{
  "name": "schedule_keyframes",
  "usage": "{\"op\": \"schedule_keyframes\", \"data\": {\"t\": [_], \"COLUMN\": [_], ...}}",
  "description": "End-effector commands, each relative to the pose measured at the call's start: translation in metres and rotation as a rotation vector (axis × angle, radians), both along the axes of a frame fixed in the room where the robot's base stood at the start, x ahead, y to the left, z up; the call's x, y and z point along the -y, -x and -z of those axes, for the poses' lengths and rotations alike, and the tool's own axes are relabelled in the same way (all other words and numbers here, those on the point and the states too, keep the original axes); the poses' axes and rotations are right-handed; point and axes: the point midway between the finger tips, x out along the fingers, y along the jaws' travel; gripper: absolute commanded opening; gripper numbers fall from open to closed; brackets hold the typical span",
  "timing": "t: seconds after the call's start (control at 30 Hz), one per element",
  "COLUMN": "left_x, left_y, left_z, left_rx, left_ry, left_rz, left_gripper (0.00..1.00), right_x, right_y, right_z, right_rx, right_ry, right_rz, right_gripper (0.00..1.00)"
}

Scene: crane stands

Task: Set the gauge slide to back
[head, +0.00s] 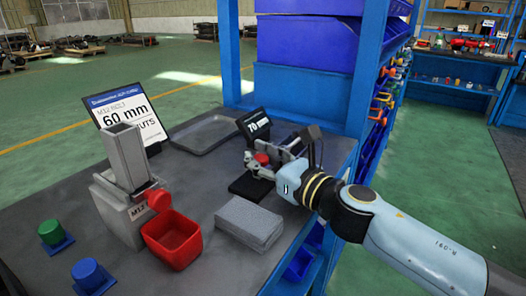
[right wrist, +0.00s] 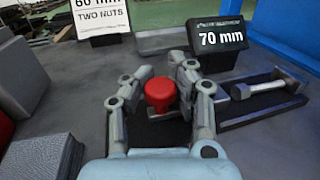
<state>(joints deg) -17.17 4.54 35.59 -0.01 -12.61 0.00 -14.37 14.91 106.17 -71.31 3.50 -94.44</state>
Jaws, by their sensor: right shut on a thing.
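The gauge has a dark base (head: 250,187) with a red knob (head: 262,159) on its slide, near the table's right side. In the right wrist view the red knob (right wrist: 160,94) sits between the two fingers of my right gripper (right wrist: 163,70), which is shut on it. A grey bolt (right wrist: 258,88) lies in the dark frame to the right of the knob. A black "70 mm" display (right wrist: 220,38) stands behind it. My fingers hide part of the slide. My left gripper is not in the head view.
A red bin (head: 172,240), a grey block (head: 248,226) and a grey M12 stand (head: 122,205) with a red knob are left of the gauge. A grey tray (head: 205,132) and a "60 mm" sign (head: 125,112) are behind. A blue rack post (head: 370,75) rises behind the table.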

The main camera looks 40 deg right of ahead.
Motion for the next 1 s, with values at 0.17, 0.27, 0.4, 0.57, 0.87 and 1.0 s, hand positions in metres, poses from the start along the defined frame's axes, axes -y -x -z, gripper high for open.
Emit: {"op": "schedule_keyframes", "data": {"t": [0.17, 0.27, 0.4, 0.57, 0.87, 1.0], "left_x": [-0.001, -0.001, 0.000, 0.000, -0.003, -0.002], "left_y": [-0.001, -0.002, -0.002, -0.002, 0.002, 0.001], "left_z": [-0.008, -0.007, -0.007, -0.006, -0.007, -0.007], "left_rx": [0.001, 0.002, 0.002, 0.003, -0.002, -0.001], "left_ry": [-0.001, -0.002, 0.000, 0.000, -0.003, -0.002], "left_rz": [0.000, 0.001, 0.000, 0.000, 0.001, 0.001], "left_gripper": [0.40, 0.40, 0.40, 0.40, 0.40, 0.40], "right_x": [-0.020, -0.022, -0.022, -0.022, -0.022, -0.022], "right_y": [0.011, 0.012, 0.013, 0.012, 0.011, 0.011], "right_z": [0.003, 0.004, 0.005, 0.005, 0.003, 0.002], "right_rx": [-0.011, -0.011, -0.012, -0.012, -0.007, -0.006], "right_ry": [-0.003, -0.001, -0.002, -0.002, -0.002, -0.001], "right_rz": [0.003, 0.001, 0.000, -0.001, 0.001, 0.001], "right_gripper": [0.00, 0.00, 0.00, 0.35, 0.39, 0.39]}}
